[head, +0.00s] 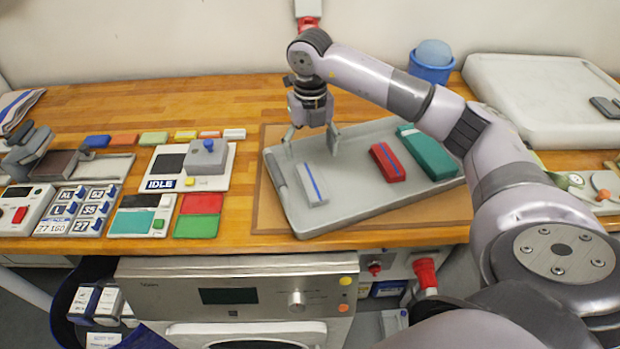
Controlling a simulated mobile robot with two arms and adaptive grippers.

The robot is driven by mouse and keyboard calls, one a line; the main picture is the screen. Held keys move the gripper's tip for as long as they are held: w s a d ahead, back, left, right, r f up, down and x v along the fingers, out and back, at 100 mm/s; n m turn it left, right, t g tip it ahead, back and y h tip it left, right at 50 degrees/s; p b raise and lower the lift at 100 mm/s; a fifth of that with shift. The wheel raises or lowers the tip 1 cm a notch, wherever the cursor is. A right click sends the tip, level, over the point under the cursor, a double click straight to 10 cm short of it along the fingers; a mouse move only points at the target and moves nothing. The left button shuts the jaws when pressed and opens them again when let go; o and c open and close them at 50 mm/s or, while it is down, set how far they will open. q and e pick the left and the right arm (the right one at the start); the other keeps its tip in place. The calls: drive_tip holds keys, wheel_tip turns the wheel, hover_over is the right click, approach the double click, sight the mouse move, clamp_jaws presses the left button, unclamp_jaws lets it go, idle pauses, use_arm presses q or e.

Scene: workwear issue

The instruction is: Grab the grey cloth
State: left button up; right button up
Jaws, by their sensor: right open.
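The grey cloth (312,188) is a small folded bundle with a blue stripe along it. It lies at the left side of a grey tray (350,212) on the table. My right gripper (311,140) points down over the tray's far left part, just behind the cloth in the picture. Its two fingers are apart with nothing between them. The gripper looks apart from the cloth, but its exact height is hard to tell. My left gripper does not show.
A red folded bundle (388,163) and a teal one (430,155) lie in the tray's right part. A device reading IDLE (160,184) stands left of the tray. A blue tub (431,70) and a large pale case (540,90) stand at the back right.

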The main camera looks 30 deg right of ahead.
drive_tip(key=p, duration=0.1)
hover_over(310, 180)
wheel_tip(310, 180, down, 5)
drive_tip(key=shift+r, duration=0.1)
wheel_tip(310, 180, down, 5)
drive_tip(key=p, duration=0.2)
drive_tip(key=shift+p, duration=0.35)
drive_tip(key=shift+f, duration=0.3)
drive_tip(key=shift+c, duration=0.3)
drive_tip(key=shift+r, duration=0.1)
drive_tip(key=c, duration=1.2)
